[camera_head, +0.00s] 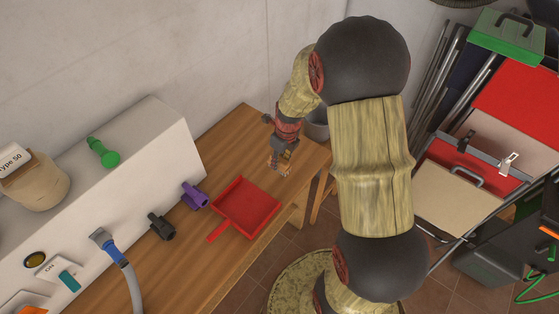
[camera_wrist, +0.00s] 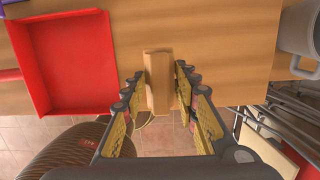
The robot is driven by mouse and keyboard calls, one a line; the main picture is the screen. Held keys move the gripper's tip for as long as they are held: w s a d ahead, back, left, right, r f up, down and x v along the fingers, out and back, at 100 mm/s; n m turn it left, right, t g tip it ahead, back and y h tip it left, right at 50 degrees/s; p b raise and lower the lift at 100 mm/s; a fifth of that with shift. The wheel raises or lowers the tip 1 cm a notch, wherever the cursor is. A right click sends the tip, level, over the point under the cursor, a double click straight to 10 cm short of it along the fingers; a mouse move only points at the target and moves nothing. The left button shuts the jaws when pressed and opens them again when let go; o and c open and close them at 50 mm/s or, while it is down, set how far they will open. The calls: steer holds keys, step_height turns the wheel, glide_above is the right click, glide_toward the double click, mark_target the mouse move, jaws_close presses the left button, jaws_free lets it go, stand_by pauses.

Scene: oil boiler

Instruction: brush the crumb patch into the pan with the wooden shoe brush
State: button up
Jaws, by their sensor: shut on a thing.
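The red pan (camera_head: 248,206) lies on the wooden bench, its handle pointing to the lower left. It also shows at the left of the wrist view (camera_wrist: 72,62) and looks empty. My gripper (camera_head: 281,163) is low over the bench, beyond the pan towards its far end. In the wrist view my gripper (camera_wrist: 158,78) is shut on the wooden shoe brush (camera_wrist: 158,82), a light brown block between the fingers. The brush is to the right of the pan, apart from it, near the bench edge. Its bristles are hidden. I cannot make out the crumb patch in either view.
A grey mug-like vessel (camera_wrist: 300,38) stands to the right of the brush. Purple (camera_head: 194,195) and black (camera_head: 161,226) fittings sit left of the pan by the white casing (camera_head: 130,150). A round patterned seat (camera_head: 290,280) is below the bench edge.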

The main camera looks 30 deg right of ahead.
steer(key=shift+r, duration=0.1)
steer(key=shift+f+b, duration=0.6)
steer(key=shift+f, duration=1.75)
steer(key=shift+f, duration=0.75)
steer(key=shift+s+f, duration=0.1)
steer(key=shift+f, duration=0.05)
stand_by(0.6)
steer(key=shift+s, duration=0.15)
